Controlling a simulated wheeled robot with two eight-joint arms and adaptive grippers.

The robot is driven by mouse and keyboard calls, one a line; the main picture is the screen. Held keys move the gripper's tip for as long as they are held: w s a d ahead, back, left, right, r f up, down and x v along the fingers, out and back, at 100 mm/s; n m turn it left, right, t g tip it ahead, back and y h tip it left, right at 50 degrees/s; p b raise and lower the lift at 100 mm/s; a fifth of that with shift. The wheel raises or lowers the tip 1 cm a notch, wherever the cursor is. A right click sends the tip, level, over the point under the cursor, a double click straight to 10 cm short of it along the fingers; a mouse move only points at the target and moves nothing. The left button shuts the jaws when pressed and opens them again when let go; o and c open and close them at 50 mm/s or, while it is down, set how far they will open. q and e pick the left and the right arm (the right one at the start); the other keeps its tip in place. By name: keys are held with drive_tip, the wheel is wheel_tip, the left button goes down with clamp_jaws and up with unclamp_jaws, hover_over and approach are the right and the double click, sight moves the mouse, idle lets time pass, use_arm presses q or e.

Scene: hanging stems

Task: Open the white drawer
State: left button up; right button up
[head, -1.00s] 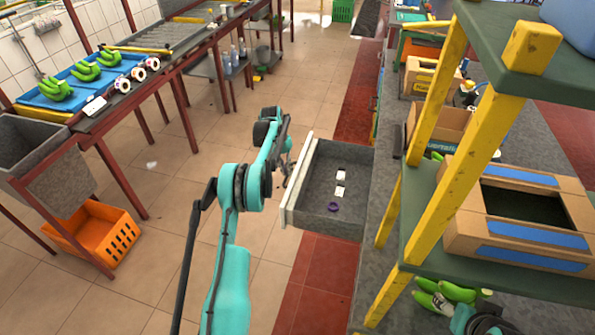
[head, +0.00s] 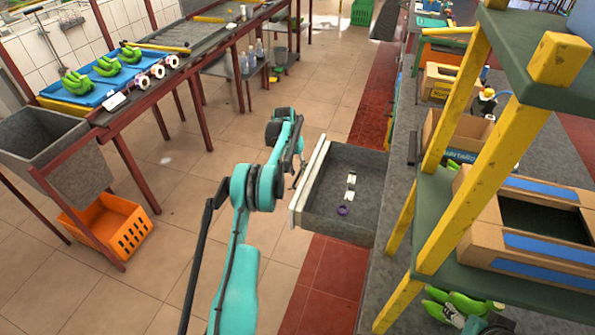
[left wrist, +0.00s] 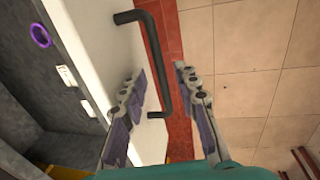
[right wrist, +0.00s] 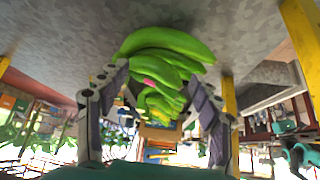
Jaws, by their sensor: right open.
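The white drawer (head: 310,184) stands pulled out from the counter, its grey inside showing. Two small white items and a purple ring (head: 343,211) lie in it. In the left wrist view, its white front (left wrist: 85,30) carries a dark bar handle (left wrist: 156,55). My left gripper (head: 300,170) is at the front of the drawer. Its fingers (left wrist: 163,85) are apart, one on each side of the handle in that view; I cannot see contact. My right gripper (right wrist: 155,95) is open, with green bananas (right wrist: 165,60) showing beyond and between its fingers.
A yellow-legged shelf (head: 475,150) with a cardboard box (head: 540,188) stands right of the drawer. An orange crate (head: 125,235) is on the floor at left, below a table with bananas on a blue tray (head: 90,90). The tiled floor left of the drawer is clear.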

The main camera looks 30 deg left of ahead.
use_arm(q)
wheel_tip(320, 180, up, 12)
drive_tip(key=a, duration=0.2)
drive_tip(key=shift+s+f, duration=0.2)
drive_tip(key=shift+a, duration=0.1)
drive_tip(key=s+d+r+m+t+y, duration=0.1)
drive_tip(key=s+d+r, duration=0.5)
drive_tip(key=d+r, duration=0.2)
drive_tip(key=s+d+r+t+y, duration=0.1)
drive_tip(key=s+d+r+t, duration=0.1)
drive_tip(key=s+d+r, duration=0.5)
drive_tip(key=s+d+r+t, duration=0.1)
drive_tip(key=s+d+t, duration=0.1)
drive_tip(key=s+d, duration=0.8)
drive_tip(key=s+d+f+t, duration=0.1)
drive_tip(key=s+f, duration=0.3)
drive_tip(key=s, duration=0.2)
drive_tip(key=s+d+f+m, duration=0.1)
drive_tip(key=s+d+f, duration=0.1)
drive_tip(key=s, duration=0.5)
drive_tip(key=shift+d+f+t, duration=0.25)
drive_tip(key=shift+f+t, duration=0.15)
drive_tip(key=shift+f, duration=0.45)
